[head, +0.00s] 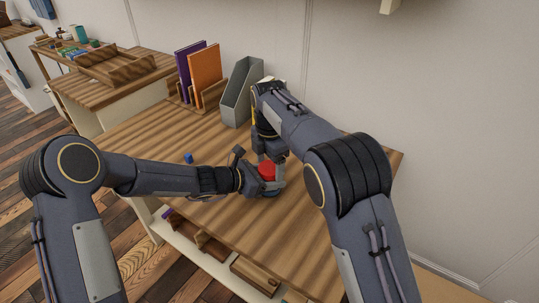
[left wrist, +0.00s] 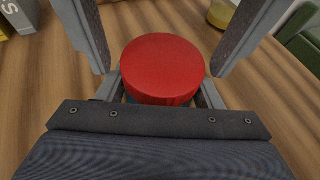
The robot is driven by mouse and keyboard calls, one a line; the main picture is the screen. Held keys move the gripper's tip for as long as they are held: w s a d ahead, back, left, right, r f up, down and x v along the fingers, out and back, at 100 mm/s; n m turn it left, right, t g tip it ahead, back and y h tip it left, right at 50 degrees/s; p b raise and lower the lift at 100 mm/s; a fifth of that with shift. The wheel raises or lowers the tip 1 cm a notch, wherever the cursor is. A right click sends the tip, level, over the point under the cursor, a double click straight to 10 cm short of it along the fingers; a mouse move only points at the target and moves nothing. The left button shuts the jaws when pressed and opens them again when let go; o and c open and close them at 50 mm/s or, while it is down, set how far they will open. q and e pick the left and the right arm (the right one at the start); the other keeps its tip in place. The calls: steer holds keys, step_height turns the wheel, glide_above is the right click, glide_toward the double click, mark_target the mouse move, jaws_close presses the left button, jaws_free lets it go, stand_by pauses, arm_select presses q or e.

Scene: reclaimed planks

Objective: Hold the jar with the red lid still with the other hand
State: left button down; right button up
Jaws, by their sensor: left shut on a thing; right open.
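The jar with the red lid (head: 267,171) stands upright on the wooden table. Its round red lid (left wrist: 162,66) fills the middle of the left wrist view; its body is mostly hidden below the lid and behind my grippers. My left gripper (head: 262,184) comes in from the left and is shut on the jar below the lid, one grey finger on each side. My right gripper (head: 271,158) is above the jar, pointing down and open. Its two dark fingers stand on either side of the lid in the left wrist view, apart from it.
A small blue object (head: 189,158) lies left of the jar. A grey file holder (head: 242,92) and a rack with a purple folder (head: 186,66) and an orange folder (head: 205,72) stand at the back. A yellowish round thing (left wrist: 221,14) shows beyond the lid. The table's front is clear.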

steer(key=shift+f, duration=0.1)
steer(key=c, duration=0.8)
steer(key=o, duration=0.9)
steer(key=shift+r, duration=2.25)
steer(key=o, duration=0.5)
steer(key=shift+c, duration=0.2)
steer(key=shift+r, duration=0.1)
